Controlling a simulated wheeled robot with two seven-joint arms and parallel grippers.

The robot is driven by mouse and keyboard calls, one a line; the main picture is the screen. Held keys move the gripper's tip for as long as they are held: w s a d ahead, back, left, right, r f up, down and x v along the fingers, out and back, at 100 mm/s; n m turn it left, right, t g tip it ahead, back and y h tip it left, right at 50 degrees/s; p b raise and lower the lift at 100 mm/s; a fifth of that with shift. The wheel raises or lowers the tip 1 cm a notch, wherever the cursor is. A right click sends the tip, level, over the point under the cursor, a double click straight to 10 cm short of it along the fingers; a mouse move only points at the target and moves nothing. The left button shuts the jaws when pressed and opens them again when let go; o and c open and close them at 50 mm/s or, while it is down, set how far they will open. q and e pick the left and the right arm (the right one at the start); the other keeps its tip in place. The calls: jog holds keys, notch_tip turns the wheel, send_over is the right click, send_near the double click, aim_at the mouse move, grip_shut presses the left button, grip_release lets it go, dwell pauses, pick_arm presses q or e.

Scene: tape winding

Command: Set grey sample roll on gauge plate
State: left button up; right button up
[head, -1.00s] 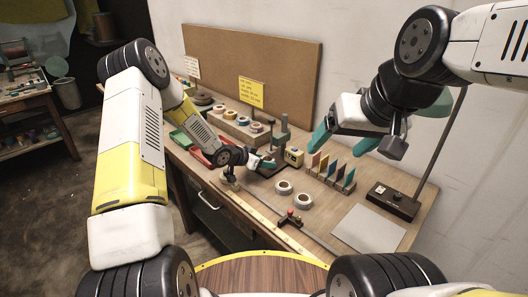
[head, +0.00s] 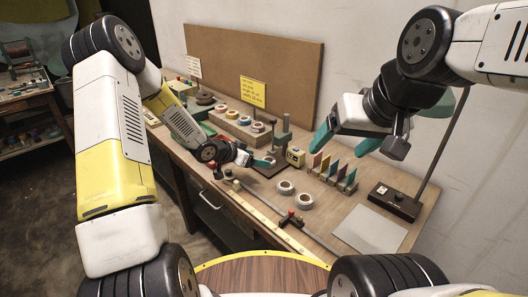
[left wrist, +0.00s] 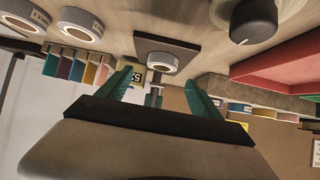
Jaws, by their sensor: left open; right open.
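A light grey roll (left wrist: 163,62) with a dark centre lies flat on the dark square gauge plate (left wrist: 140,45) in the left wrist view. My left gripper (left wrist: 158,78) is open, its teal fingers pointing toward the roll with a gap on both sides; nothing is held. In the head view the left gripper (head: 264,159) is at the gauge plate (head: 262,172) and hides the roll. Two more light grey rolls (head: 286,187) (head: 304,201) lie on the bench in front. My right gripper (head: 345,140) is open and empty, above the bench at the right.
A yellow display (head: 295,156) stands beside the gauge plate. A row of coloured cards (head: 330,168) is to its right. A rail with a red knob (head: 291,215) runs along the front. A wooden block with several rolls (head: 238,126) is behind. A grey sheet (head: 370,230) lies at right.

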pick_arm(q)
jog(key=s+a+r+n+y, duration=0.2)
jog(key=s+a+r+y, duration=0.25)
jog(key=a+r, duration=0.4)
jog(key=s+a+r+n+y, duration=0.25)
jog(key=s+a+r, duration=0.3)
jog(key=r, duration=0.55)
jog(key=s+d+r+n, duration=0.1)
jog(key=s+r, duration=0.1)
jog(key=s, duration=0.5)
jog(key=s+d+r+n+g, duration=0.1)
jog(key=s+r+n, duration=0.1)
jog(key=s, duration=0.6)
jog(key=s+d+r+n+h, duration=0.1)
jog(key=s+r, duration=0.2)
jog(key=s, duration=0.5)
jog(key=shift+s+d+r, duration=0.2)
jog(key=shift+d+r, duration=0.15)
jog(key=shift+r, duration=0.05)
